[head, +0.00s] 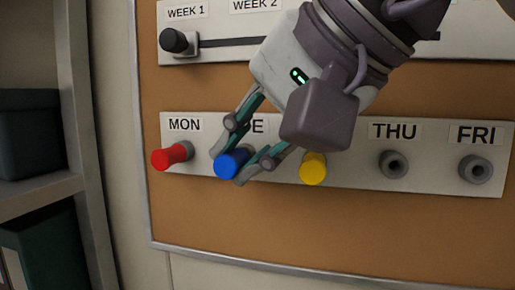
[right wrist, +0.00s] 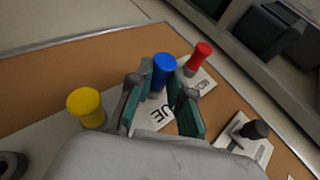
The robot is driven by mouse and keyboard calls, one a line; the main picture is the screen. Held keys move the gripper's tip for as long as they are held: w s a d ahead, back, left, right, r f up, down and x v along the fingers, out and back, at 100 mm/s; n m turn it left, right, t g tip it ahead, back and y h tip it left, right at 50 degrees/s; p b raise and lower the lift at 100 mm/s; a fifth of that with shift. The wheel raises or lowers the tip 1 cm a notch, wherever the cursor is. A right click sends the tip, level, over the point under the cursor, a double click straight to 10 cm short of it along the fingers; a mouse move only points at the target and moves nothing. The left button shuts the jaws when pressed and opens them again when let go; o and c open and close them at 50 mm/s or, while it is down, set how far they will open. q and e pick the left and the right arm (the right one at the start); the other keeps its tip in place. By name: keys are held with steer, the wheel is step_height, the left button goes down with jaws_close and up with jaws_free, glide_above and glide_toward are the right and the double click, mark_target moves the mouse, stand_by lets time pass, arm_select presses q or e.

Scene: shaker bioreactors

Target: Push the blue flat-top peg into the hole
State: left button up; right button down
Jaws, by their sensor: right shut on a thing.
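The blue flat-top peg (head: 230,163) is at the second place on the weekday board, below the partly hidden TUE label. It also shows in the right wrist view (right wrist: 164,70), between the fingers. My right gripper (head: 242,160) is shut on the blue peg, with one finger on each side of it. The hole behind the peg is hidden, so I cannot tell how deep the peg sits. My left gripper is in neither view.
A red peg (head: 172,156) sits under MON and a yellow peg (head: 313,169) right of the blue one. Empty grey sockets are under THU (head: 393,165) and FRI (head: 475,170). Above is the week slider with a black knob (head: 175,40). A shelf (head: 40,195) stands left.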

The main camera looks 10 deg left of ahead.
steer(key=shift+w, duration=0.45)
stand_by(0.7)
steer(key=c, duration=1)
jaws_free()
step_height(320, 180, up, 10)
steer(key=shift+f, duration=0.1)
